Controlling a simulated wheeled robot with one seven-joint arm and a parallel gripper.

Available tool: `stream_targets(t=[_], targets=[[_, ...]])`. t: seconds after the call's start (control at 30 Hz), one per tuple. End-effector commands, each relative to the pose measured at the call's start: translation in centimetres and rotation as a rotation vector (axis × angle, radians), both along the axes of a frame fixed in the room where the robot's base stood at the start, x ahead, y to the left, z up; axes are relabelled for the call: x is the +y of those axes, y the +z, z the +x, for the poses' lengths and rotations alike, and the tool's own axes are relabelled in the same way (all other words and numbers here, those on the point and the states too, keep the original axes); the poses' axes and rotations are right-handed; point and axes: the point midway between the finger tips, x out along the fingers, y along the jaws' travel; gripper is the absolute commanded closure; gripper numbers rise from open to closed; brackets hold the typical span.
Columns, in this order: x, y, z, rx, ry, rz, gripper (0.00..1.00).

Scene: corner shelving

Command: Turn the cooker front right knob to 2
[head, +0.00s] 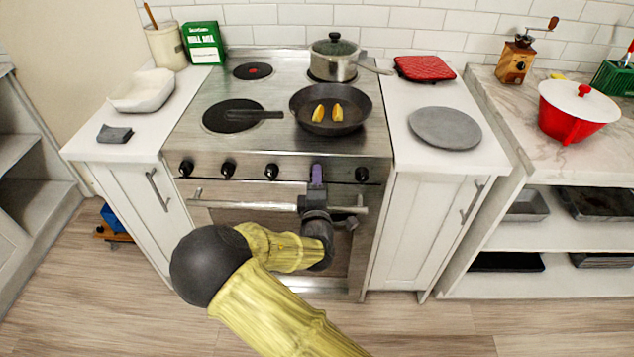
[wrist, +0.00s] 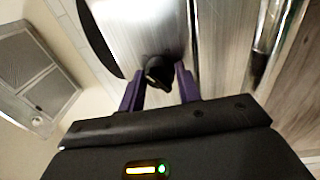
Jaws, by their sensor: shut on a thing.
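The cooker (head: 240,152) has a row of black knobs along its front panel. The rightmost knob (head: 362,174) stands free, right of my gripper. My gripper (head: 317,172), with purple fingers, is at the knob second from the right, which it hides in the head view. In the wrist view that black knob (wrist: 158,74) sits between the two fingers of my gripper (wrist: 159,82), which is shut on it. The knob's number marks cannot be read. A dark pan (head: 331,122) with two yellow wedges stands on the front right burner.
The oven handle (head: 245,205) runs just below the knobs, close to my wrist. A dark flat utensil or lid (head: 232,116) lies on the front left burner. A steel pot (head: 336,62) stands behind the pan. Counters flank the cooker.

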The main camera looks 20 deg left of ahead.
Motion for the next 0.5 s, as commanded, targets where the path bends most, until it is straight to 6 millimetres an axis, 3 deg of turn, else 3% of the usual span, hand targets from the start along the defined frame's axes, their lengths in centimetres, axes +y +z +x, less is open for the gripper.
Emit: stream_targets(t=[0.5], targets=[[0.06,-0.46,-0.03,0.118,-0.001,0.477,0.89]])
